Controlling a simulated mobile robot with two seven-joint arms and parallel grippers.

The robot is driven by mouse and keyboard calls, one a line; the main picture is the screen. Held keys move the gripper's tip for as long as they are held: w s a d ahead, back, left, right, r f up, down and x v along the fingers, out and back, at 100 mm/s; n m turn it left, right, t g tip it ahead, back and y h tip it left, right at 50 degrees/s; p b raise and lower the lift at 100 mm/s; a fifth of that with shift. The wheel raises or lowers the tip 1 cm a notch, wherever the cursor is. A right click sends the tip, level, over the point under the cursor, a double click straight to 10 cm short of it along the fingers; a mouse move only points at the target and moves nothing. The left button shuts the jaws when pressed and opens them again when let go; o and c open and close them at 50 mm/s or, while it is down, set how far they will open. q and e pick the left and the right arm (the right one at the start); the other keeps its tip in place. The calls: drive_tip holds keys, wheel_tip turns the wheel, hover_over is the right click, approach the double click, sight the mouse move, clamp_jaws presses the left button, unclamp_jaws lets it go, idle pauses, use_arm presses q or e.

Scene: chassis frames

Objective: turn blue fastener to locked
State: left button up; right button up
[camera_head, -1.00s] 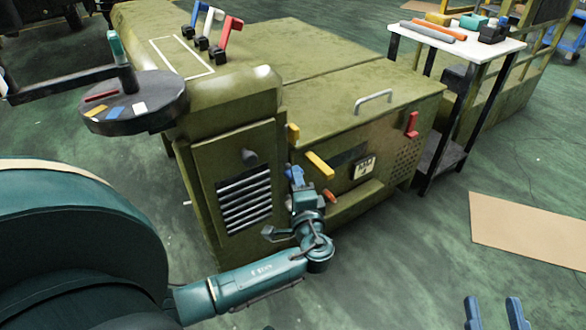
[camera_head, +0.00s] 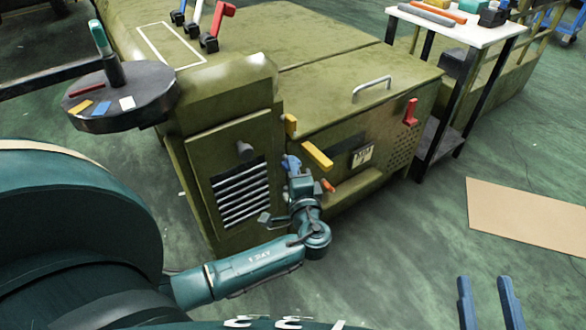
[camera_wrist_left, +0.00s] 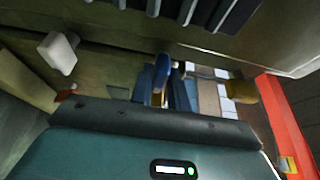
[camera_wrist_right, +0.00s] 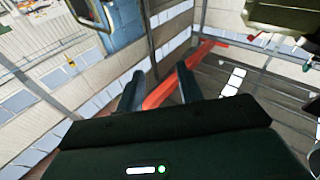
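The blue fastener (camera_wrist_left: 161,74) shows in the left wrist view, in front of my left gripper's fingers. In the head view a small blue part (camera_head: 291,164) shows at the front of the green chassis, at the tip of my left gripper (camera_head: 296,172); fastener and fingertips are hard to separate there. My left gripper is right at the fastener, but I cannot tell whether its fingers touch or close on it. My right gripper (camera_head: 485,292) is open and empty over the floor at the lower right; its separated fingers also show in the right wrist view (camera_wrist_right: 160,85).
Yellow handles (camera_head: 317,156), an orange-red part (camera_head: 328,186) and a red lever (camera_head: 410,112) stick out of the chassis (camera_head: 340,100) front. A louvred vent (camera_head: 240,195) lies left of my left gripper. A white-topped cart (camera_head: 455,30) stands at right.

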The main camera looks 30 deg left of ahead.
use_arm(q)
clamp_jaws()
